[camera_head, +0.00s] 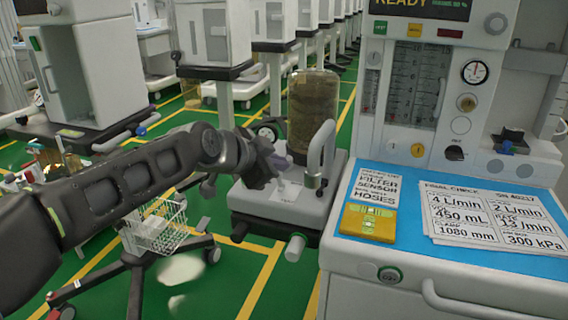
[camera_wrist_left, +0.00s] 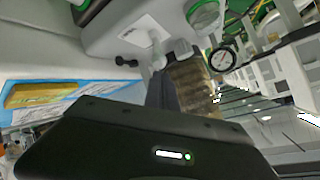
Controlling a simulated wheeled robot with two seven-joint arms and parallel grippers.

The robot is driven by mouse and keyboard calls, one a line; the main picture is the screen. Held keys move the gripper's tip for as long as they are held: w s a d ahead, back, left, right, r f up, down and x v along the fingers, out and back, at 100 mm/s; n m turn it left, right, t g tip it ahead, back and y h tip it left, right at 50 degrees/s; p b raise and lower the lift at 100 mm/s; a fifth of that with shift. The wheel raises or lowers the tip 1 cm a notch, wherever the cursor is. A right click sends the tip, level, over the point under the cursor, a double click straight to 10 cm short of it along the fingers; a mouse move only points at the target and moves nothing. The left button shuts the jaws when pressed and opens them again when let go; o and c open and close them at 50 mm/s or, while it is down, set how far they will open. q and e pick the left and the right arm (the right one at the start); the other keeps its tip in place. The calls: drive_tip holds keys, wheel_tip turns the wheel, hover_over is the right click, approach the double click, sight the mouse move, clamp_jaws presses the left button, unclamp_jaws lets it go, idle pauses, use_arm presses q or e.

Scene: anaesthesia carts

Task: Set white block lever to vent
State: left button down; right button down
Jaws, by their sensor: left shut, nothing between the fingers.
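The white block (camera_head: 275,205) sits on the side of the anaesthesia cart, below a dark granular canister (camera_head: 313,110). My left gripper (camera_head: 276,172) is at the block's top left, close to a small pale part that may be the lever; the gripper partly hides it. In the left wrist view, the block (camera_wrist_left: 110,35) shows at the top, with a pale lever-like piece (camera_wrist_left: 157,52) just beyond the dark fingers (camera_wrist_left: 162,88). The fingers are shut and empty. I cannot tell whether they touch the lever or which position it is in. My right gripper is not in view.
A curved white pipe (camera_head: 320,150) rises right of the canister. A round gauge (camera_wrist_left: 222,60) is near the block. The cart's blue mat (camera_head: 408,246) holds printed cards and a yellow pad (camera_head: 369,222). A wire basket (camera_head: 157,228) stands lower left.

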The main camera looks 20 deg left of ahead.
use_arm(q)
drive_tip(key=v, duration=0.5)
drive_tip(key=shift+f, duration=0.1)
idle(0.3)
